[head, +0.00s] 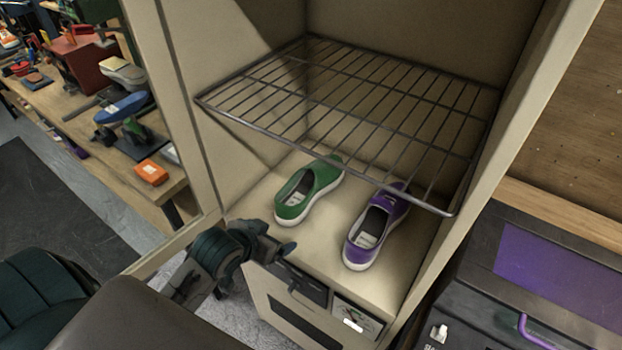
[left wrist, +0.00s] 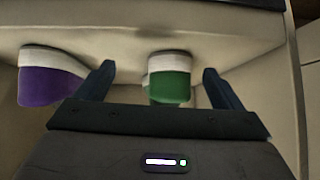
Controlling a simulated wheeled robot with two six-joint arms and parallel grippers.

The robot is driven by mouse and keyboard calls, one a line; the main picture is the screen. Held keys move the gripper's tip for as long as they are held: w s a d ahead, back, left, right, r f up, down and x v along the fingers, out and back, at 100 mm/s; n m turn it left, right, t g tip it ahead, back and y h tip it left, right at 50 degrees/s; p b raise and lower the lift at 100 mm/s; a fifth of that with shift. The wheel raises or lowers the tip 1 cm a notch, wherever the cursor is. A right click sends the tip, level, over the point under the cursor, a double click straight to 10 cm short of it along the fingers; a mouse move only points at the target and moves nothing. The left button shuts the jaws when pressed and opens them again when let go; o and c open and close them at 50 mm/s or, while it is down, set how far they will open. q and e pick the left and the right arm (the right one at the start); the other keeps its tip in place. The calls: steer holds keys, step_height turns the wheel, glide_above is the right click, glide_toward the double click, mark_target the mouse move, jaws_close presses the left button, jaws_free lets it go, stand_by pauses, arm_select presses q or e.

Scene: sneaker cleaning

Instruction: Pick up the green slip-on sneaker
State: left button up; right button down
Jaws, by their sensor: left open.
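The green slip-on sneaker (head: 308,191) sits on the floor of the open cabinet, left of the purple sneaker (head: 375,226), under the wire rack. Its heel end faces the cabinet's front. My left gripper (head: 287,248) is at the cabinet's front edge, just in front of the green sneaker and apart from it in the head view. In the left wrist view the left gripper (left wrist: 157,84) is open and empty. There the green sneaker (left wrist: 170,82) shows between the two fingers, beyond them, and the purple sneaker (left wrist: 48,78) lies outside the left finger. The right gripper is not in view.
The wire rack (head: 350,110) hangs above both sneakers and limits the height there. The cabinet's side walls (head: 262,70) bound the space. A control panel (head: 357,318) is on the front below. A cluttered workbench (head: 75,115) stands at left, a dark case (head: 540,270) at right.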

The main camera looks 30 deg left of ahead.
arm_select(q)
steer(key=w+a+r+t+h, duration=0.1)
steer(key=w+a+r+t, duration=0.15)
steer(key=w+r, duration=0.55)
steer(key=p, duration=0.1)
glide_toward(305, 176)
steer(key=shift+w+d+f+t, duration=0.2)
steer(key=shift+w+d+t, duration=0.35)
steer(key=shift+w, duration=0.35)
steer(key=shift+w+d+f, duration=0.1)
steer(key=shift+w+f, duration=0.2)
steer(key=shift+w, duration=0.15)
steer(key=shift+w+f+p, duration=0.1)
steer(key=shift+w+p, duration=0.2)
steer(key=shift+p, duration=0.2)
steer(key=p+x, duration=0.1)
steer(key=x, duration=0.2)
steer(key=shift+d+f, duration=0.15)
steer(key=shift+w+f+p, duration=0.3)
steer(key=shift+w+f, duration=0.05)
steer(key=shift+w, duration=0.15)
steer(key=shift+s, duration=0.1)
steer(key=shift+c, duration=1.1)
steer(key=c, duration=1.4)
steer(key=shift+r, duration=0.2)
